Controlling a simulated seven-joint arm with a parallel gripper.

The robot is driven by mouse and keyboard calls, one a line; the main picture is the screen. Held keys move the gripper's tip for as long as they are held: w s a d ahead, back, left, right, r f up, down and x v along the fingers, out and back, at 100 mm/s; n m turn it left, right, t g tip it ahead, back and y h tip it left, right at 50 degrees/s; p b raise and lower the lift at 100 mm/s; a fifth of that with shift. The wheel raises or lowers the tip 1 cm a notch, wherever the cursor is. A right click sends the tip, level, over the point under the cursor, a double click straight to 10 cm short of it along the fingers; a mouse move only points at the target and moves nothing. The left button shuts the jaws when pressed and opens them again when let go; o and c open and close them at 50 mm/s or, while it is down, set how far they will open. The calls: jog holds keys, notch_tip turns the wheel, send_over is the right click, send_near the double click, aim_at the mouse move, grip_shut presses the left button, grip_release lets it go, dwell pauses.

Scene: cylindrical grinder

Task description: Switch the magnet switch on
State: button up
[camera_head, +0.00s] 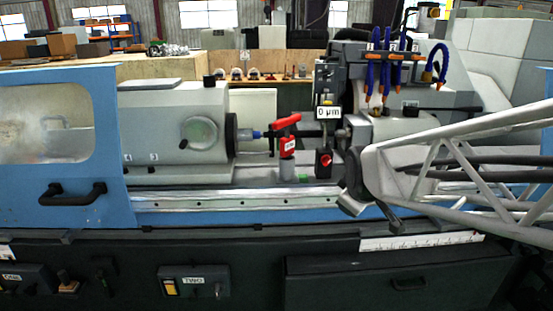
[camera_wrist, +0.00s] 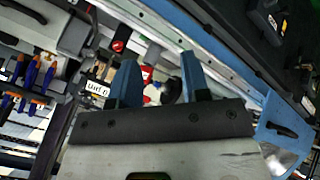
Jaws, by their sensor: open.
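A small black block with a red round knob (camera_head: 323,162) stands on the machine bed, below a white "0 µm" display (camera_head: 329,113). It looks like the magnet switch, but I see no label naming it. The red knob also shows in the wrist view (camera_wrist: 118,46), up and left of my fingers, with the display (camera_wrist: 97,90) lower left. My gripper (camera_wrist: 160,70) is open with nothing between its two blue-grey fingers. In the head view, my arm comes from the right and its end is right of and lower than the knob, apart from it. The knob's setting is too small to read.
A red-handled device (camera_head: 287,135) stands just left of the black block. Blue coolant hoses (camera_head: 385,75) hang above right. A blue door (camera_head: 60,150) is at left. Panels marked "ONE" (camera_head: 25,278) and "TWO" (camera_head: 194,282) are on the dark front. The rail (camera_head: 235,201) in front is clear.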

jog(key=s+m+g, duration=0.2)
jog(key=s+m, duration=0.1)
jog(key=s, duration=0.5)
jog(key=w+d+n+t+h, duration=0.1)
jog(key=w+d+n+t, duration=0.3)
jog(key=w, duration=0.7)
jog(key=w+d+n+t, duration=0.1)
jog(key=w+d+n, duration=0.1)
jog(key=w+n, duration=0.65)
jog(key=n+t+y, duration=0.3)
jog(key=n+y, duration=0.2)
jog(key=n, duration=0.8)
send_near(330, 161)
jog(key=w+f, duration=0.1)
jog(key=shift+w+a, duration=0.2)
jog(key=shift+a, duration=0.1)
jog(key=shift+w+f, duration=0.1)
jog(key=shift+x, duration=3.8)
